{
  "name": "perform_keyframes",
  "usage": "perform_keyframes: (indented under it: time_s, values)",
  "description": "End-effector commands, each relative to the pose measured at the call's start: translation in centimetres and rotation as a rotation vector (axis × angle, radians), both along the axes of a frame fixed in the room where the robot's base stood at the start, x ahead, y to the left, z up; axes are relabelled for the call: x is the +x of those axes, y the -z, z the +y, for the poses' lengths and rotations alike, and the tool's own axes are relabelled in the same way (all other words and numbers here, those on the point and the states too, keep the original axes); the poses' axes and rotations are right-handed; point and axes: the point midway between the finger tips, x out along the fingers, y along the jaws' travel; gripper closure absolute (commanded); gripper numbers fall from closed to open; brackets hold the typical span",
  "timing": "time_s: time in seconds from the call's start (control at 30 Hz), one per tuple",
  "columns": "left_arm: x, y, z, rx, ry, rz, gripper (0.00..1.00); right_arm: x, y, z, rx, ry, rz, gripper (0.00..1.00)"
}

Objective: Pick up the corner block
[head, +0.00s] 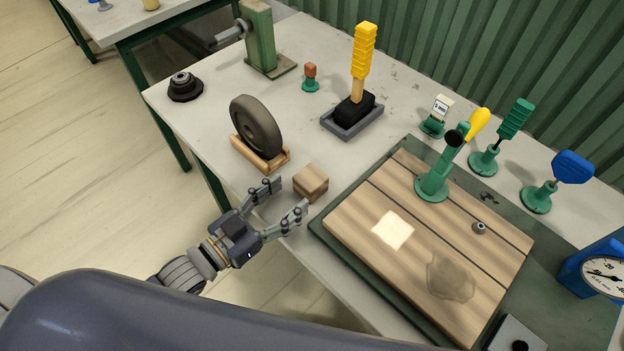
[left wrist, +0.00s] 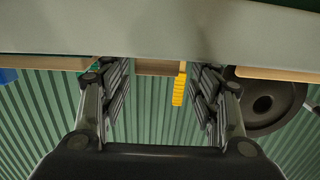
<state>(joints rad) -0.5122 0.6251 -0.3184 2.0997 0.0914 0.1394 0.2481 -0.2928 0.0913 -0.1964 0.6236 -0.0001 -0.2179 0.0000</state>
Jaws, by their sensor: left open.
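The corner block, a small light-brown wooden block (head: 311,182), sits on the grey table near its front edge, between the wheel and the wooden board. My left gripper (head: 289,196) is open, its two fingers pointing at the block from the front left. The block looks just beyond the fingertips; the exact gap is hard to tell. In the left wrist view the block (left wrist: 157,68) shows between the spread fingers, against the table. My right gripper is not in view.
A dark wheel (head: 256,125) on a wooden cradle (head: 262,155) stands behind and left of the block. The plank board (head: 350,215) on a green base lies close to its right. A yellow-handled tool (head: 364,50) stands in a grey tray (head: 352,125) farther back.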

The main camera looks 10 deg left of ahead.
Motion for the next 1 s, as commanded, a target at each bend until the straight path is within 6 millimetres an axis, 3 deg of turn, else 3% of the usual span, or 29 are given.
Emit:
perform_keyframes:
  time_s: [0.2, 0.63, 0.97, 1.0]
  values:
    - [1.6, 0.1, -1.1, 0.000, 0.000, 0.000, 0.43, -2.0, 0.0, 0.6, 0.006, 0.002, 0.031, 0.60]
    - [5.3, 0.6, -3.9, 0.000, -0.001, -0.001, 0.43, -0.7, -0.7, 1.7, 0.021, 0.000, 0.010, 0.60]
    - [5.8, 0.8, -4.3, 0.001, 0.000, 0.001, 0.43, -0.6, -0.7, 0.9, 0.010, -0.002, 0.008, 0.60]
    - [5.8, 0.8, -4.3, 0.001, 0.000, 0.001, 0.50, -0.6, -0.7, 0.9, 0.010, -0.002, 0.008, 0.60]
